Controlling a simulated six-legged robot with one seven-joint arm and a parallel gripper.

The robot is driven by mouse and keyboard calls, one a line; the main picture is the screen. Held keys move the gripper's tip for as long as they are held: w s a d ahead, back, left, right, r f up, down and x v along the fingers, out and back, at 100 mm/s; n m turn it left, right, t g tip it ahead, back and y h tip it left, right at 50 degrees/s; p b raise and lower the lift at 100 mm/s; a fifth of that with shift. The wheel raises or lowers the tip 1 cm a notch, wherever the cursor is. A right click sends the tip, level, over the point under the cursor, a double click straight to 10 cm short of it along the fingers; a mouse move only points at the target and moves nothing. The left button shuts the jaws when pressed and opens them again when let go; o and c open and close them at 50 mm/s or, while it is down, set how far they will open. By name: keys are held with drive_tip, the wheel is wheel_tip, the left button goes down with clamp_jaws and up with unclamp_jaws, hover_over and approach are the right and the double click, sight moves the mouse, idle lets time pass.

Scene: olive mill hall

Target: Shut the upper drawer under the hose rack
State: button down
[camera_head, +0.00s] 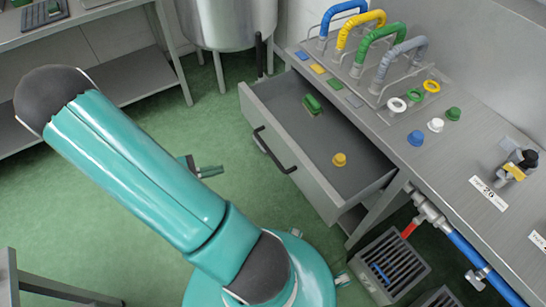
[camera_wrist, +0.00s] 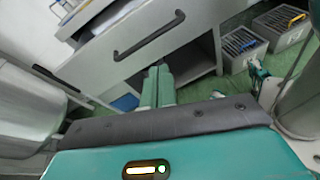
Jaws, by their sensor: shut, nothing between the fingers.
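The upper drawer (camera_head: 330,195) under the hose rack (camera_head: 372,85) stands pulled well out from the steel bench. A green brush (camera_head: 313,104) and a yellow stopper-like piece (camera_head: 339,159) lie inside it. Its black bar handle (camera_head: 274,150) is on the front panel; the handle also shows in the wrist view (camera_wrist: 152,36). My gripper (camera_head: 212,171) is in front of the drawer, left of the handle in the head view, partly hidden by my arm. In the wrist view my gripper (camera_wrist: 157,70) is shut and empty, its fingertips pointing towards the drawer front, apparently just short of it.
Blue, yellow, green and grey hoses hang on the rack. Coloured caps and rings lie on the bench top (camera_head: 425,150). Slotted floor crates (camera_head: 390,265) stand beside pipes at lower right. A steel tank (camera_head: 228,25) stands behind. Green floor is open left of the drawer.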

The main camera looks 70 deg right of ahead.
drive_tip(key=s+d+f+n+h, duration=0.4)
drive_tip(key=s+f, duration=0.1)
drive_tip(key=f, duration=0.3)
approach(282, 154)
drive_tip(key=shift+g, duration=0.3)
drive_tip(key=x, duration=0.6)
drive_tip(key=shift+s+d+f, duration=0.1)
drive_tip(key=shift+d+f, duration=0.1)
drive_tip(key=shift+d, duration=0.25)
drive_tip(key=x, duration=2.4)
drive_tip(key=shift+s+d+f, duration=0.1)
drive_tip(key=shift+s+f, duration=0.1)
drive_tip(key=shift+s, duration=0.15)
drive_tip(key=shift+s+d+r, duration=0.15)
drive_tip(key=shift+s+d, duration=0.05)
drive_tip(key=shift+d, duration=0.1)
